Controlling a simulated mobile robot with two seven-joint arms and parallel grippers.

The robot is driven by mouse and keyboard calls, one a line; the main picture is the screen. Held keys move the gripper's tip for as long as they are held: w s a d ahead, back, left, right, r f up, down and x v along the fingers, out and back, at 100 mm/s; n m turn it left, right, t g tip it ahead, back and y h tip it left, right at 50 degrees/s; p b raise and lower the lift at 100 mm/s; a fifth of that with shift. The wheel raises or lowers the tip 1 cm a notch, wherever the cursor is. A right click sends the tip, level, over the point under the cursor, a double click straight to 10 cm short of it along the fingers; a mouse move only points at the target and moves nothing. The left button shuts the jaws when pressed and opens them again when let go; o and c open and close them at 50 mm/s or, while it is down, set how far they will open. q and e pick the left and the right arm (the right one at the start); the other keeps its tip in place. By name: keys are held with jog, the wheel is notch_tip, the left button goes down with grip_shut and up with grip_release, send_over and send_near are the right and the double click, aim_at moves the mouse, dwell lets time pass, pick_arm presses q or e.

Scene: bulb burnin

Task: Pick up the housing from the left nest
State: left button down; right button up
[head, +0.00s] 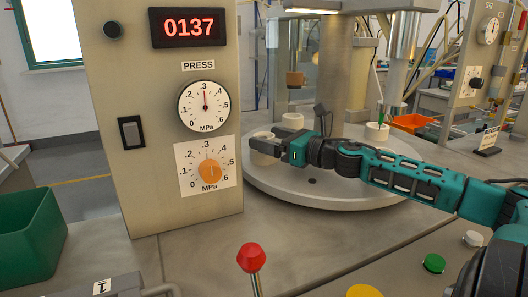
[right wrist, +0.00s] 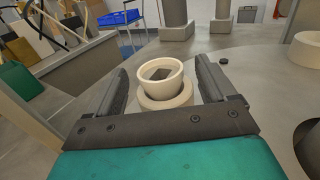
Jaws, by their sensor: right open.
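The cream cup-shaped housing (right wrist: 160,90) stands upright on a pale round nest (right wrist: 166,103) in the right wrist view. A dark shape shows inside its open top. In the head view the left nest with the housing (head: 262,136) is at the left edge of the round turntable (head: 330,190), partly hidden by my gripper. My right gripper (head: 264,146) is open, with one finger on each side of the housing in the right wrist view (right wrist: 161,66). Gaps show between the fingers and the housing. My left gripper is not in view.
The press panel (head: 165,100) with gauges stands close left of the turntable. Other pale round pieces sit at the turntable's back (head: 292,121) and right (head: 376,132). A red-knobbed lever (head: 251,257) rises in front. A green bin (head: 30,230) is at far left.

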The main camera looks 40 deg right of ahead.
jog(key=shift+w+a, duration=0.1)
jog(key=shift+w, duration=0.2)
jog(key=shift+x, duration=0.8)
jog(key=shift+c, duration=0.5)
jog(key=c, duration=1)
